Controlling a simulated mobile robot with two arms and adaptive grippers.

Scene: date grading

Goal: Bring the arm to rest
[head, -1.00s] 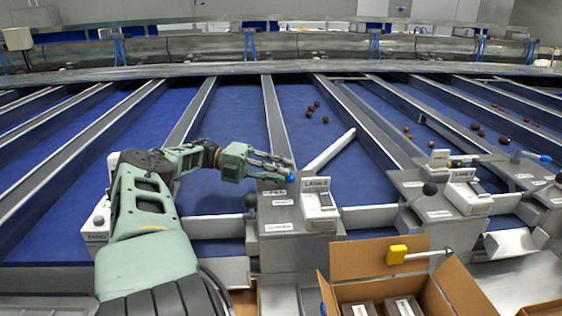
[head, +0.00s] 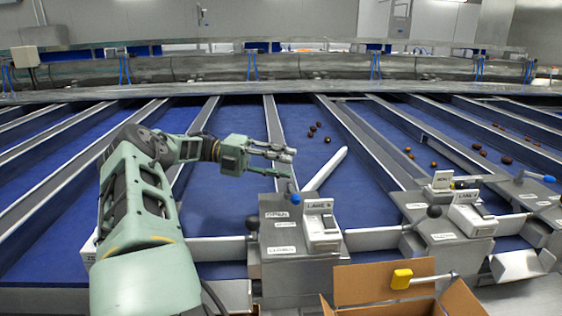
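My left gripper (head: 288,164) is above and just behind the lane 4 control box (head: 288,237). Its fingers are apart, with nothing between them. The box has a blue knob (head: 295,199) near its upper "OPEN" label, just below the fingers in the picture and apart from them. A white gate bar (head: 325,169) lies slanted in the lane behind the box. My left arm reaches in from the lower left. My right gripper is not in view.
Dates (head: 313,131) lie on the blue belt (head: 235,213). More lane boxes (head: 440,228) stand to the right. An open cardboard box (head: 375,285) with a yellow-ended lever (head: 402,279) over it is at the front.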

